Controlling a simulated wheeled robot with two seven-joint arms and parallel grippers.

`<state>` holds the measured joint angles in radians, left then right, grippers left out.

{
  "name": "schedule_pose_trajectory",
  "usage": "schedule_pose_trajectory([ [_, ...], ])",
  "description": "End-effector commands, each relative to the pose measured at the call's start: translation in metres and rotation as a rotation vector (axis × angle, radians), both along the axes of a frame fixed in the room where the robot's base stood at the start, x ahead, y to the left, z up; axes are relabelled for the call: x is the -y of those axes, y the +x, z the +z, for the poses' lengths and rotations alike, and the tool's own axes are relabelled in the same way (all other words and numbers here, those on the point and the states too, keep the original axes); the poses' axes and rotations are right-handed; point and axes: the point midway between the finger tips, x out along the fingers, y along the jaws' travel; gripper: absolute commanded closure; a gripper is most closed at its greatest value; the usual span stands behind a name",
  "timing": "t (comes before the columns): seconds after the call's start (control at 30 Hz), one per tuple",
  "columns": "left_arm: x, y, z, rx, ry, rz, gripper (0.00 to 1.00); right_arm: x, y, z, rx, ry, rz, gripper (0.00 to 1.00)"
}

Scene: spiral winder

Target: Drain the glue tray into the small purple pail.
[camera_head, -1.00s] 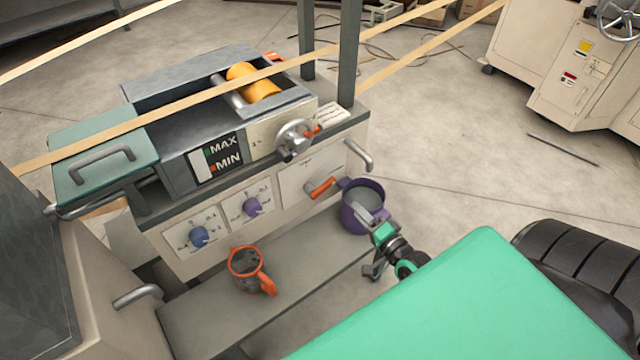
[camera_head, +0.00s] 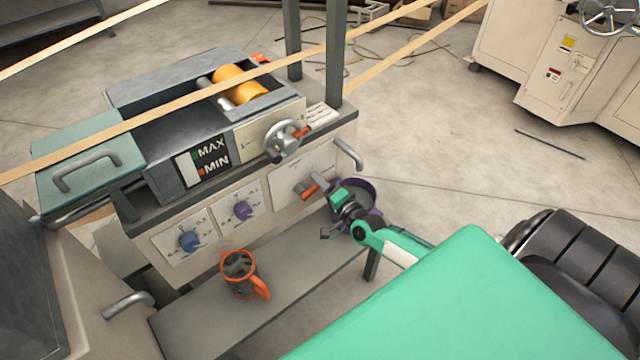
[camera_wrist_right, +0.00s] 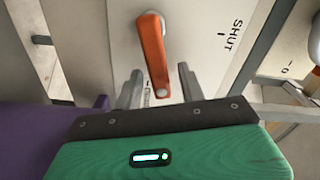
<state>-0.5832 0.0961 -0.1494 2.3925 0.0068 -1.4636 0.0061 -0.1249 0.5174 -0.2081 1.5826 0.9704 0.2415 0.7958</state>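The glue tray (camera_head: 120,99) is the grey trough on top of the machine, with a MAX/MIN gauge (camera_head: 210,157) on its front. An orange valve handle (camera_head: 309,191) sits low on the front panel; in the right wrist view the handle (camera_wrist_right: 152,50) hangs down beside the word SHUT. My right gripper (camera_wrist_right: 160,86) is open, its fingers on either side of the handle's lower end; contact cannot be told. In the head view my right gripper (camera_head: 326,191) partly hides the purple pail (camera_head: 370,188), which stands below the panel's right end. My left gripper is out of view.
A crank wheel (camera_head: 284,140) and a grey bar handle (camera_head: 348,153) project above the valve. Blue (camera_head: 190,241) and purple (camera_head: 242,210) knobs lie left. Tan strips cross overhead.

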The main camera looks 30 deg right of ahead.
Motion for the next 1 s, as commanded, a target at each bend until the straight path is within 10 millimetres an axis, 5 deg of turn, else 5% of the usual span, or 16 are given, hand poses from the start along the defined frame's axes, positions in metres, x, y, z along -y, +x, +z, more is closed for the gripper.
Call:
schedule_pose_trajectory([
  [0.37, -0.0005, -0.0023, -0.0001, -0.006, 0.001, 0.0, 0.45, -0.0002, 0.0053, 0.0001, 0.0, 0.0, 0.0, 0.6],
  [0.6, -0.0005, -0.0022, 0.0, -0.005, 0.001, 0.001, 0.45, -0.0002, 0.0052, 0.0002, 0.0, 0.0, 0.0, 1.0],
  [1.0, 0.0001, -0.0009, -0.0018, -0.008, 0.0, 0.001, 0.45, -0.0008, 0.0051, 0.0041, 0.002, -0.04, 0.0, 1.0],
])
